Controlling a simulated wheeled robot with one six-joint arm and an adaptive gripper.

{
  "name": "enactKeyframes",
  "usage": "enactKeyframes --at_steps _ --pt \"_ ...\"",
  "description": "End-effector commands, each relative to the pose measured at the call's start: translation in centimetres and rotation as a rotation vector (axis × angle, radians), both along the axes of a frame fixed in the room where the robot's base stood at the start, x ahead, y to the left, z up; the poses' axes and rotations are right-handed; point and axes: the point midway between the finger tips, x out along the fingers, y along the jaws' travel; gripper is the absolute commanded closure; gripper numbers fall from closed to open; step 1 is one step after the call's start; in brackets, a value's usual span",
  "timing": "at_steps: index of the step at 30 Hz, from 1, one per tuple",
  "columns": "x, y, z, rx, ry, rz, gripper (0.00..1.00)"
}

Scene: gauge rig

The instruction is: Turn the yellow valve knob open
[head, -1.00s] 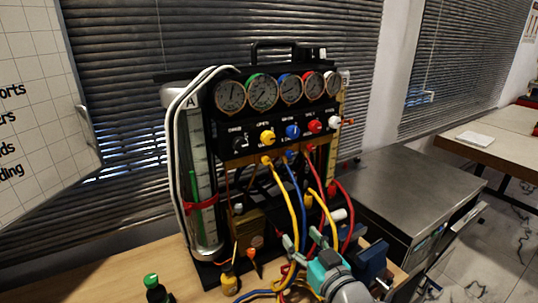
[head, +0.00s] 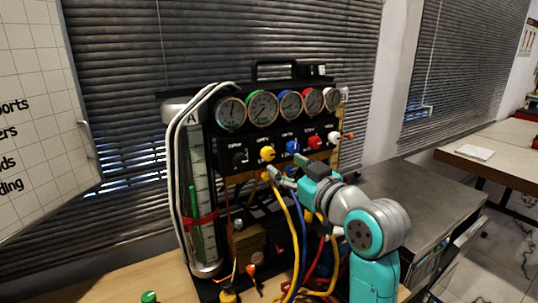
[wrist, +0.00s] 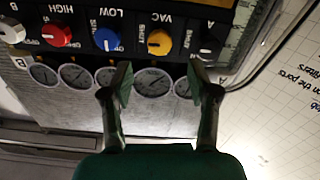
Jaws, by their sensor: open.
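The yellow valve knob (head: 267,153) is on the front panel of the gauge rig (head: 240,135), left of the blue knob (head: 292,146). In the wrist view, where the rig appears upside down, the yellow knob (wrist: 159,42) lies beyond and between my fingertips, with SHUT printed beside it. My gripper (head: 277,173) is in front of the panel, just below the yellow knob, and appears apart from it. In the wrist view, my gripper (wrist: 160,74) is open with nothing between its fingers.
A red knob (head: 315,142), a white knob (head: 334,139) and a black knob (head: 239,158) share the panel row. Several gauges (head: 263,108) sit above. Yellow, blue and red hoses (head: 296,250) hang below my gripper. A metal cabinet (head: 425,195) stands right.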

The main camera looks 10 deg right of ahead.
Motion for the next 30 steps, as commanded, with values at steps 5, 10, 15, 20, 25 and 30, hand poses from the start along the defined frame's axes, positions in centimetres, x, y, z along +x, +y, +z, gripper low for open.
enactKeyframes --at_steps 5,10,15,20,25,30 --pt "3.2 1.1 0.0 0.001 0.001 0.002 0.4" --pt "5.7 1.9 0.0 0.001 0.001 0.0 0.4" --pt "7.3 2.4 0.0 0.001 0.0 0.0 0.4" --pt "7.9 2.6 0.0 0.0 -0.001 -0.001 0.4" --pt "7.9 2.6 0.0 0.0 -0.001 -0.001 0.4" --pt "7.9 2.6 0.0 0.001 -0.001 -0.001 0.65"
